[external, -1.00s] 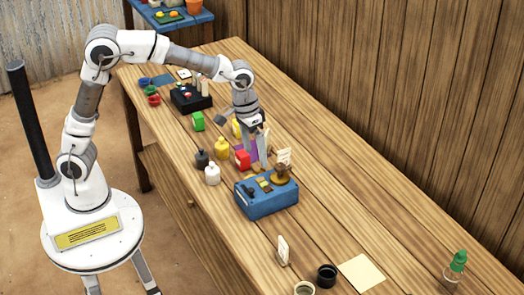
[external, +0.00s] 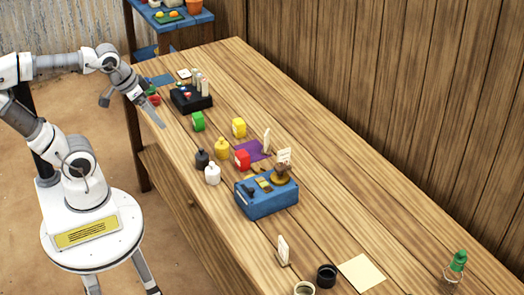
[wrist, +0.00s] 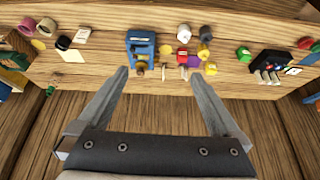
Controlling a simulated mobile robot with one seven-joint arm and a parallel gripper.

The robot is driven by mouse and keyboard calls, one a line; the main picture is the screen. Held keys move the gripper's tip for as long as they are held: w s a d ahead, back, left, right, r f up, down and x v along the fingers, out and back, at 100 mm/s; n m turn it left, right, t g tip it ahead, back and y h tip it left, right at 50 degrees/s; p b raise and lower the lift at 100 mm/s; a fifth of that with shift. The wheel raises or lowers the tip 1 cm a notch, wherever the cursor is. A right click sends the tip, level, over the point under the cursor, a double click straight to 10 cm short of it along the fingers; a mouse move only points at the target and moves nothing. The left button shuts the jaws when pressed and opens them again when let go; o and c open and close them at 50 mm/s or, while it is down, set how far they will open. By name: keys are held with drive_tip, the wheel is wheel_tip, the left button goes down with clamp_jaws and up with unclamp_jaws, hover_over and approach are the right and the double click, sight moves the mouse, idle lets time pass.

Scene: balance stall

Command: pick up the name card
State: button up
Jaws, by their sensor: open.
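Several small pale cards stand upright on the table, and I cannot tell which is the name card. One card (external: 283,250) stands alone near the front edge; it also shows in the wrist view (wrist: 82,35). My gripper (external: 156,116) is open and empty at the table's left edge, apart from all the cards. In the wrist view, its open jaws (wrist: 160,73) have only the table scene between them.
Several small bottles and red, yellow and green items stand around the mat. A black tray (external: 192,100) is near the far end. A black cup (external: 326,275), a pale yellow sheet (external: 362,272) and a green-capped bottle (external: 456,267) are near the front.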

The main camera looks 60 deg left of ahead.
drive_tip(key=shift+s+a+r, duration=0.25)
drive_tip(key=shift+s+r, duration=0.25)
drive_tip(key=shift+s, duration=0.25)
drive_tip(key=shift+c, duration=0.3)
drive_tip(key=c, duration=0.8)
